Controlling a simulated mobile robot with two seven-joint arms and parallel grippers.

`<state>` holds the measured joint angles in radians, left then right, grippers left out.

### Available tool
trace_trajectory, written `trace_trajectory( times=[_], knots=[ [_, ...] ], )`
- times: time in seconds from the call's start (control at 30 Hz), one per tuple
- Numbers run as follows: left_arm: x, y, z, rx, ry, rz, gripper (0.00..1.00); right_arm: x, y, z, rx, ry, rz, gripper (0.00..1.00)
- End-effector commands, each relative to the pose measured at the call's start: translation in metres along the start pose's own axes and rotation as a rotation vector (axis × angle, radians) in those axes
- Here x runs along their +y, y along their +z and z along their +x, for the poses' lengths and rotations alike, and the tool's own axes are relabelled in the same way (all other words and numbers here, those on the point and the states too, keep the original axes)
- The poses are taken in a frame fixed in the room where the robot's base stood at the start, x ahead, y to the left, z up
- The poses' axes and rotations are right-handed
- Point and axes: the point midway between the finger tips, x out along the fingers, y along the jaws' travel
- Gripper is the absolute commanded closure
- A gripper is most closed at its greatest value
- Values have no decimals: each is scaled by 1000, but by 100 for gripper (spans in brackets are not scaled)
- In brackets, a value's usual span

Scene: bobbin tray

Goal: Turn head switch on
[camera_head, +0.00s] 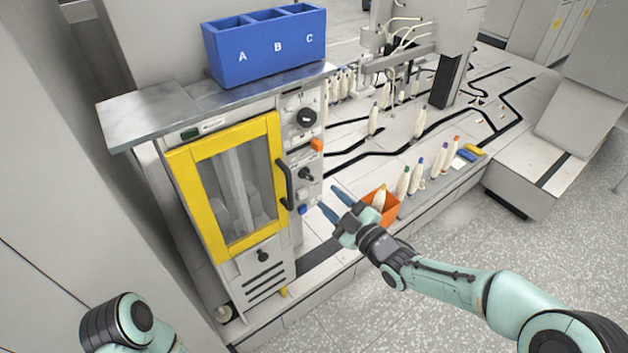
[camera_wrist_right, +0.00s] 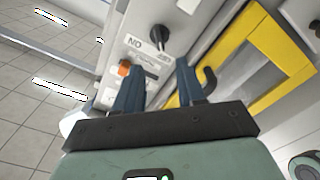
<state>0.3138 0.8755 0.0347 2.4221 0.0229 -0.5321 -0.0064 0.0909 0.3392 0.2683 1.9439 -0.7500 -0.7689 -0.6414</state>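The grey machine panel beside the yellow-framed door (camera_head: 186,169) carries an upper black knob (camera_head: 306,117) and a lower black switch (camera_head: 306,174). An orange button (camera_head: 317,145) sits between them, and a blue button (camera_head: 303,210) is lower down. In the right wrist view a black rotary switch (camera_wrist_right: 158,36) has a label reading ON and OFF, seen upside down, with an orange button (camera_wrist_right: 124,67) near it. My right gripper (camera_head: 332,202) is open and empty in front of the panel, apart from the switches; its fingers (camera_wrist_right: 158,74) are spread. My left gripper is out of view.
A blue bin (camera_head: 227,57) marked A, B, C stands on the machine's metal top. A black door handle (camera_head: 284,185) is close to the panel. An orange box (camera_head: 391,209) holding a bobbin and several bobbins stand on the ledge right of my right gripper.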

Motion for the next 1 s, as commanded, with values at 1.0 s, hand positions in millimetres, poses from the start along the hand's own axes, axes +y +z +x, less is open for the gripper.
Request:
trace_trajectory(
  times=[1.0],
  knots=[
    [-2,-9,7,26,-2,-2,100,-1,1,90,-2,-1,5,100]
  ],
)
